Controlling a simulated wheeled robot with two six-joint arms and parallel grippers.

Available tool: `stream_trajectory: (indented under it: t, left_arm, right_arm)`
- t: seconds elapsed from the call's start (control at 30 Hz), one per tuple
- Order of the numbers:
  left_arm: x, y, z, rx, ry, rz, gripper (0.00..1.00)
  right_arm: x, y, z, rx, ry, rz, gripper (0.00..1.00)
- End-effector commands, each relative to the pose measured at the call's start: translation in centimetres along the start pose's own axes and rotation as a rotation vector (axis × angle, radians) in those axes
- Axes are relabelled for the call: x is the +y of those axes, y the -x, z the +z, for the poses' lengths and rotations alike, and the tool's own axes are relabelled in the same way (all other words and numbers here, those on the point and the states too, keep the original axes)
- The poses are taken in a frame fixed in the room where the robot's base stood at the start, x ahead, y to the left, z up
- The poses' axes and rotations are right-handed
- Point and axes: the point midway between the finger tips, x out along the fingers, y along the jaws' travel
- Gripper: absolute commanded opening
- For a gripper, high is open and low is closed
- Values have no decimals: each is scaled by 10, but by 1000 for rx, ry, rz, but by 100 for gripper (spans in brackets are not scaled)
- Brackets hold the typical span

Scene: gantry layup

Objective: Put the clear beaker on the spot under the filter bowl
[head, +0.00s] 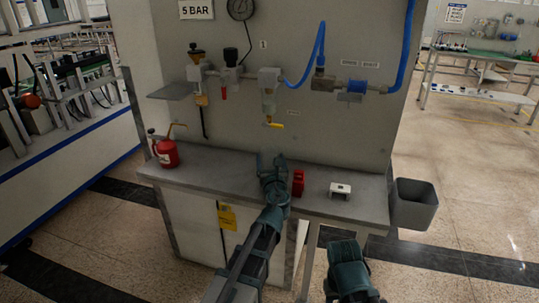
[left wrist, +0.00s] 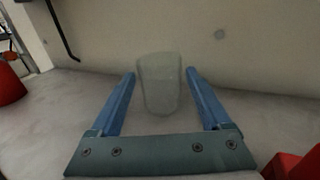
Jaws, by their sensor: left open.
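In the left wrist view the clear beaker (left wrist: 160,88) stands upright on the grey bench. My left gripper (left wrist: 160,73) is open, its two blue fingers on either side of the beaker with a visible gap at each side. In the head view my left gripper (head: 268,163) is over the bench below the filter bowl (head: 268,103), which hangs on the wall panel with a yellow drain lever (head: 274,125) under it. I cannot make out the beaker there; the gripper seems to hide it. My right arm shows at the bottom, but its fingers do not.
A red oil can (head: 168,153) stands at the left of the bench (head: 225,170). A red block (head: 298,183) is just right of my left gripper, and a small white fixture (head: 340,190) lies farther right. A grey bin (head: 413,204) is at the bench's right end.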

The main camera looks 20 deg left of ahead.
Motion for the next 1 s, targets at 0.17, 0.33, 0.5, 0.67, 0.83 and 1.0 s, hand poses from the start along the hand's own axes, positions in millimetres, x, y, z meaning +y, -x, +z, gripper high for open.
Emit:
stream_trajectory:
  t: [0.17,0.33,0.5,0.67,0.83,1.0]
  left_arm:
    - [1,42,0,0,0,-2,81]
    - [1,66,0,0,0,-1,81]
    - [0,77,0,0,0,-2,81]
    - [0,79,0,0,0,0,81]
    - [0,79,0,0,0,0,81]
    - [0,78,0,0,0,0,81]
  right_arm:
    - [0,0,0,0,0,0,50]
    - [0,0,0,0,0,0,50]
    - [0,0,0,0,0,0,50]
    - [0,0,0,0,0,0,50]
    - [0,0,0,0,0,0,50]
    - [0,0,0,0,0,0,50]
